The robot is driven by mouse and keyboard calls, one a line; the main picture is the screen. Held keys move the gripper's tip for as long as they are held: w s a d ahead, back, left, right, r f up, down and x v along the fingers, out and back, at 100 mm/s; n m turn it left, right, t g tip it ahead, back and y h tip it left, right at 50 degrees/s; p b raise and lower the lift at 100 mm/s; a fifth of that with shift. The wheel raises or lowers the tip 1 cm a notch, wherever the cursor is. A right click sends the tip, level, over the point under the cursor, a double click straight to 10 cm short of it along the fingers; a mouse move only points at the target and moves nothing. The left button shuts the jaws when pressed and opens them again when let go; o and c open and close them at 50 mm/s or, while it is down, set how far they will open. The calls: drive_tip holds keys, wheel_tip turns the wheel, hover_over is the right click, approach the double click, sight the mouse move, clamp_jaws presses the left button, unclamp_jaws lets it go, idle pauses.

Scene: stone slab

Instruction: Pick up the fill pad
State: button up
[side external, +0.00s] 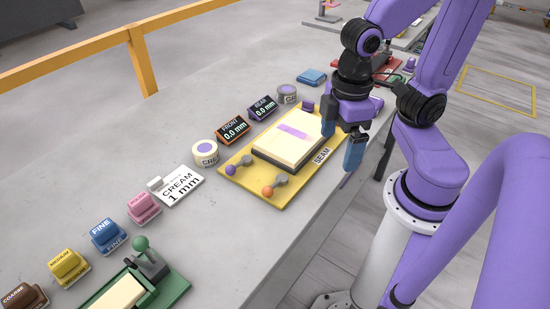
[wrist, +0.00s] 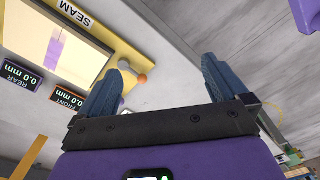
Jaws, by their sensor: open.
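No label reading "fill" is legible, so I cannot tell for sure which thing is the fill pad. A small purple block (side external: 308,107) stands at the far corner of the yellow SEAM board (side external: 228,170), and a blue pad-like thing (side external: 311,77) lies farther back. My gripper (side external: 340,152) is open and empty, its blue fingers pointing down at the right edge of the board, by the slab's edge. In the wrist view my gripper (wrist: 166,65) has nothing between its fingers. The board (wrist: 118,50) shows at upper left there.
The SEAM board carries a cream slab (side external: 285,150) with a purple strip. Several labelled blocks (side external: 108,235) and a green fixture (side external: 175,285) stand nearer.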

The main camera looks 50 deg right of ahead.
drive_tip(key=shift+s+d+f+n, duration=0.1)
drive_tip(key=shift+s+f+n, duration=0.05)
drive_tip(key=shift+s+n, duration=0.55)
drive_tip(key=shift+s+d+n, duration=0.1)
drive_tip(key=shift+s+n, duration=0.15)
drive_tip(key=shift+n, duration=0.05)
drive_tip(key=c, duration=0.4)
drive_tip(key=shift+s+f, duration=0.1)
